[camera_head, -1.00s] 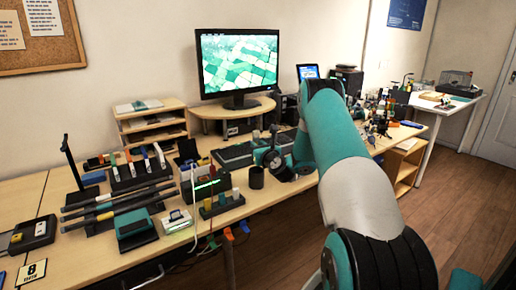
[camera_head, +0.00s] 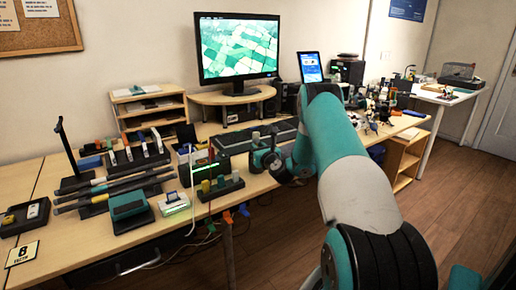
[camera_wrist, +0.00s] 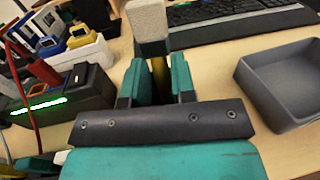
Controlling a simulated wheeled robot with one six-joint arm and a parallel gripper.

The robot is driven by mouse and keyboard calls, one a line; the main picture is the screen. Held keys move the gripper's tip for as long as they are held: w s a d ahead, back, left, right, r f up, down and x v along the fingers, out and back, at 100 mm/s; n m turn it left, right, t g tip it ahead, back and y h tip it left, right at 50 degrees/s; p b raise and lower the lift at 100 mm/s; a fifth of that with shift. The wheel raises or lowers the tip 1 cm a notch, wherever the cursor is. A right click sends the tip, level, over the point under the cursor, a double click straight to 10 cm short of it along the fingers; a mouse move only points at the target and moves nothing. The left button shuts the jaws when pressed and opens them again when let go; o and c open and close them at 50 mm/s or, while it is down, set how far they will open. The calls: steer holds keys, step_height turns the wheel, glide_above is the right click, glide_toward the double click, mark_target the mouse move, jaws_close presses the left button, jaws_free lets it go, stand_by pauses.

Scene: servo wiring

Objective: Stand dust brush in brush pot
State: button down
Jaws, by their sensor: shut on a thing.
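The dust brush shows in the wrist view with a pale, blocky head (camera_wrist: 148,22) and a yellowish handle (camera_wrist: 160,72). My gripper (camera_wrist: 160,80) is shut on the handle between its teal fingers, with the head standing out beyond them. In the head view my gripper (camera_head: 257,158) is over the bench front, right of the green-lit black box, and a small pale head (camera_head: 255,137) shows above it. I cannot make out the brush pot in either current view; my gripper may hide it.
The green-lit black box (camera_head: 203,168) is left of my gripper, with a block of yellow and teal pieces (camera_head: 221,187) before it. A dark square tray (camera_wrist: 284,82) lies at the right in the wrist view. A keyboard (camera_wrist: 235,22) lies behind.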

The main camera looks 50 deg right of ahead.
steer(key=shift+f, duration=0.1)
steer(key=c, duration=0.9)
jaws_free()
steer(key=shift+o, duration=0.2)
steer(key=shift+s+a+f+b, duration=0.15)
steer(key=shift+s+a+b, duration=0.15)
steer(key=shift+s, duration=0.25)
steer(key=b+v, duration=1.6)
steer(key=b, duration=0.1)
steer(key=shift+s+a, duration=0.1)
